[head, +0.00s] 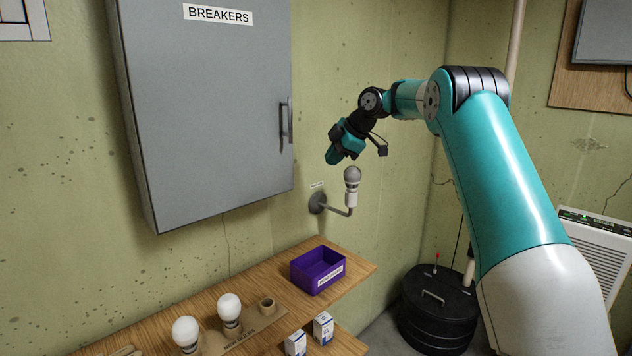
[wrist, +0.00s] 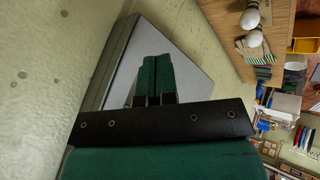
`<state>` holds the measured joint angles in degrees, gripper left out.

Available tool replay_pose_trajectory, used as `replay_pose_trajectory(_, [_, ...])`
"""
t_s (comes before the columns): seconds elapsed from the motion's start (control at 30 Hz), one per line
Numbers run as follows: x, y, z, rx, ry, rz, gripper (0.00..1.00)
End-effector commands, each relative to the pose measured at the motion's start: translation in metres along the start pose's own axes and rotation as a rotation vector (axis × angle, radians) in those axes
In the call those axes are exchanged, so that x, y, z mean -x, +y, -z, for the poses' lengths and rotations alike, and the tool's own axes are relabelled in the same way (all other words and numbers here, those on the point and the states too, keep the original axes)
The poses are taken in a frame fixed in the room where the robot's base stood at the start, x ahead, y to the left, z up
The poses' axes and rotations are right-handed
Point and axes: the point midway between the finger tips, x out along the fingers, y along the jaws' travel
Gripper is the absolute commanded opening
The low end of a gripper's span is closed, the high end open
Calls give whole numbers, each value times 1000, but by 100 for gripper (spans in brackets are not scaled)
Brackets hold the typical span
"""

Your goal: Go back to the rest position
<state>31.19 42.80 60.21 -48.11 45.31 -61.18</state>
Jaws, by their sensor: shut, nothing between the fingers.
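My gripper (head: 336,157) is in the air in the head view, above and slightly left of a bulb in a wall lamp. In the wrist view its two green fingers (wrist: 154,75) are together with nothing between them. The bulb (head: 352,175) is greyish and unlit. It sits upright in a white socket on the bent arm of the wall lamp (head: 318,203). The gripper is apart from the bulb.
A grey breaker box (head: 210,110) with a handle hangs left of the gripper. A black drum (head: 437,312) stands on the floor.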

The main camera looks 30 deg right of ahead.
Motion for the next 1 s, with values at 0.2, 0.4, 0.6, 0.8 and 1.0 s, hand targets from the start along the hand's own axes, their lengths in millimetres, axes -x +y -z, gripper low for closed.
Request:
replay_pose_trajectory(0.2, [28,6,-4,-1,-1,0,0])
replay_pose_trajectory(0.4, [33,6,-4,1,0,2,0])
replay_pose_trajectory(0.6, [29,-7,31,-40,15,32,0])
replay_pose_trajectory(0.8, [25,-88,144,-233,34,165,0])
replay_pose_trajectory(1.0, [38,-225,226,-452,-25,321,0])
